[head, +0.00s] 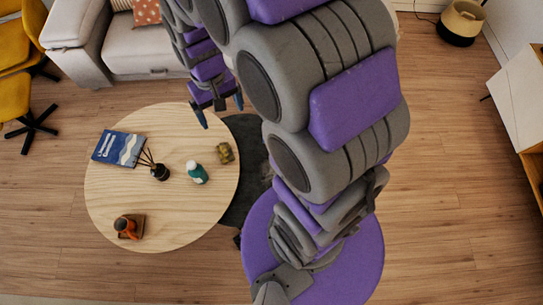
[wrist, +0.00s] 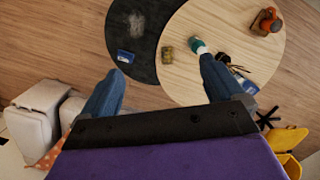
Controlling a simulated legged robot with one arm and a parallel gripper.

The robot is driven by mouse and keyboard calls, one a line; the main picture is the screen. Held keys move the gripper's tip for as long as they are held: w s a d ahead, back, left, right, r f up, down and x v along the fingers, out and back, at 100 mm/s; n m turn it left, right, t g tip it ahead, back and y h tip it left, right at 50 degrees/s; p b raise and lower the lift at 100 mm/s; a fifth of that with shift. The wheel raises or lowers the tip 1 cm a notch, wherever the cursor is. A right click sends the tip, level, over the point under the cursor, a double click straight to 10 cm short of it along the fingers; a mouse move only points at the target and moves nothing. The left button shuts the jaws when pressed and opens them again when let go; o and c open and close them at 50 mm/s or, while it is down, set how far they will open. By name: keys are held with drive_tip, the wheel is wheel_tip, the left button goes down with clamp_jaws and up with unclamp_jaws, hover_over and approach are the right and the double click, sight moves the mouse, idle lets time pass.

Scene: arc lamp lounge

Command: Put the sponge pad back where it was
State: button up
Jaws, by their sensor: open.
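My gripper (head: 221,112) is open and empty, above the far right edge of the round wooden table (head: 190,225). My arm hides that spot in the head view. A small olive-brown block (head: 224,153) is on the wooden table, also seen in the wrist view (wrist: 167,52).
The wooden table also holds a teal bottle (head: 197,173), a dark reed diffuser (head: 160,172), a blue book (head: 118,148) and an orange mug (head: 126,228) on a small board. A grey sofa (head: 150,55) stands behind.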

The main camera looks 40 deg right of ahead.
drive_tip(key=s+r, duration=0.4)
drive_tip(key=s, duration=0.6)
drive_tip(key=s+r, duration=0.3)
drive_tip(key=s, duration=0.8)
drive_tip(key=shift+d+r+n+g, duration=0.3)
drive_tip(key=shift+r, duration=0.05)
drive_tip(key=shift+s, duration=0.1)
